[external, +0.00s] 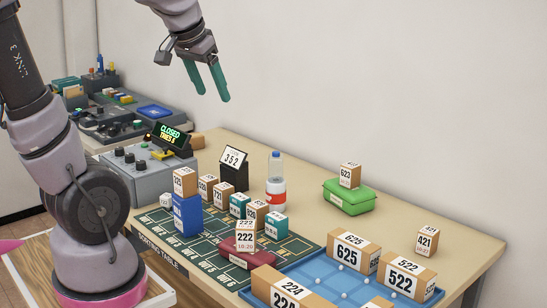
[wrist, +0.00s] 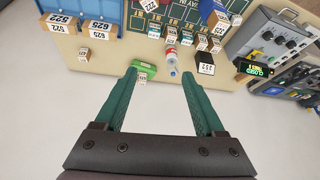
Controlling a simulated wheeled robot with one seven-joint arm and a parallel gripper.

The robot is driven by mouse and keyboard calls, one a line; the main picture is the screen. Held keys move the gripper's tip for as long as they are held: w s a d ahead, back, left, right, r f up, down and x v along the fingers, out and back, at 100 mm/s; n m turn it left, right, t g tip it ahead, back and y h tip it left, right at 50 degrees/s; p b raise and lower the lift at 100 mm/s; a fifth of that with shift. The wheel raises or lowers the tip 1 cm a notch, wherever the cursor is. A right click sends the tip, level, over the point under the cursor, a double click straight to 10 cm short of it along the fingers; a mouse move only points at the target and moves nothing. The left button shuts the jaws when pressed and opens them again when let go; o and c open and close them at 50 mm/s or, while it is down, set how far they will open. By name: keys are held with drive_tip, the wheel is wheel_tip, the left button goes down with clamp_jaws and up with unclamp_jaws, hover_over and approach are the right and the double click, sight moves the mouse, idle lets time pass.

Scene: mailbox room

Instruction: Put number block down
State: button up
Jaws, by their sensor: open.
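My gripper (external: 207,82) is high above the back part of the table, with its two green fingers apart and nothing between them. In the wrist view my gripper (wrist: 160,85) is also open and empty. Several number blocks stand below: block 222 (external: 246,237) on a dark red case (external: 240,258), block 623 (external: 349,175) on a green case (external: 349,203), and block 421 (external: 427,240) on the bare table. Larger blocks 625 (external: 350,253), 522 (external: 403,277) and 224 (external: 280,288) stand at the blue tray (external: 318,273). The picture does not show which block the task means.
A water bottle (external: 276,180) and a dark stand reading 352 (external: 234,165) stand mid-table. Several small blocks and a tall blue block (external: 187,214) crowd the green sorting mat (external: 192,249). A console (external: 150,170) carries a CLOSED sign (external: 170,136).

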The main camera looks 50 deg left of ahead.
drive_tip(key=s+d+r+m+t, duration=0.2)
drive_tip(key=s+d+m, duration=0.2)
drive_tip(key=s+m, duration=0.2)
drive_tip(key=shift+s+d+r, duration=0.3)
drive_tip(key=shift+s+r, duration=0.1)
drive_tip(key=shift+s, duration=0.6)
